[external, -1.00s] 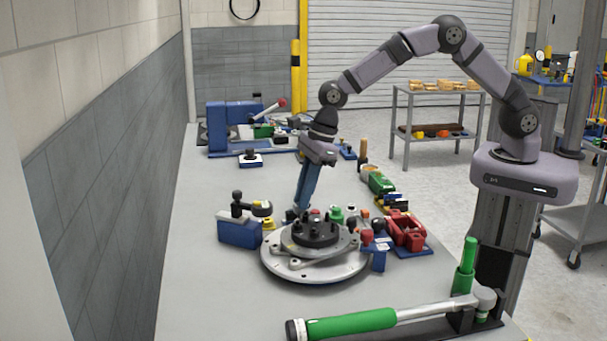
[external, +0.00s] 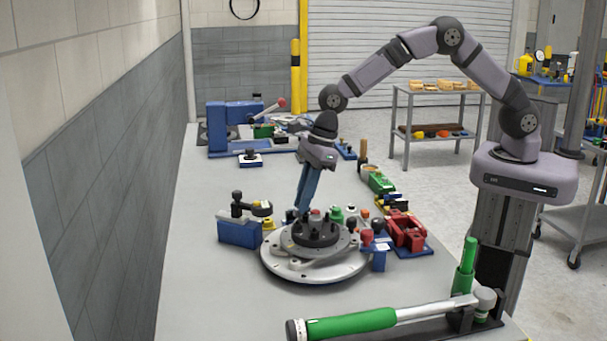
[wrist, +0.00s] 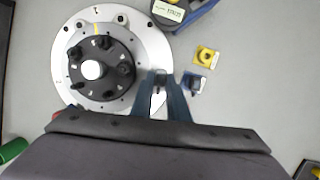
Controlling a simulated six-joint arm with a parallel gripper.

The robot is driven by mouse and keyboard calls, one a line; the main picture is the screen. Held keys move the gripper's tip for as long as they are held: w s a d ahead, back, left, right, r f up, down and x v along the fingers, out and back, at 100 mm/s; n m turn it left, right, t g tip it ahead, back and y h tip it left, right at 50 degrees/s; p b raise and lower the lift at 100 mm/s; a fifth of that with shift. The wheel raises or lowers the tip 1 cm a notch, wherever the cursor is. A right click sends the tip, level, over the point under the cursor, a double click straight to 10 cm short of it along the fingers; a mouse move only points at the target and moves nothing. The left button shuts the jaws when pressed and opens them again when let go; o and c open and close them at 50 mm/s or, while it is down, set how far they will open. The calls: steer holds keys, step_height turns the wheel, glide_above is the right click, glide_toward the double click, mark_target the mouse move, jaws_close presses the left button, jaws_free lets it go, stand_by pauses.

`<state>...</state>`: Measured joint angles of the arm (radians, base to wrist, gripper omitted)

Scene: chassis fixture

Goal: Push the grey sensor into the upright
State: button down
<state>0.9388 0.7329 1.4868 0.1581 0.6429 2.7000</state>
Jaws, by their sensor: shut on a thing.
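My gripper (wrist: 160,84) is shut on a small dark grey piece, taken to be the grey sensor (wrist: 159,92), at the edge of the round metal plate. The sensor is mostly hidden between the blue fingers. In the external view my gripper (external: 302,209) points down at the back left of the round fixture (external: 315,267), and the held piece is too small to make out. The fixture has a black hub (wrist: 113,68) with a pale cap on a silver disc (wrist: 151,42). I cannot tell which part is the upright, or whether the sensor touches it.
A blue stand with a black-handled part (external: 240,232) is left of the fixture. Red (external: 406,230) and green (external: 381,183) parts crowd its right and back right. A large green-handled tool (external: 352,323) lies in front. The table's left side is clear.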

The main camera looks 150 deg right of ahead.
steer(key=shift+a+f, duration=0.1)
steer(key=shift+f, duration=0.6)
stand_by(1.0)
steer(key=c, duration=2)
jaws_free()
steer(key=shift+c, duration=0.2)
steer(key=shift+r, duration=0.2)
steer(key=shift+r+p, duration=1.4)
steer(key=shift+p, duration=0.2)
steer(key=shift+o, duration=0.3)
steer(key=o, duration=0.5)
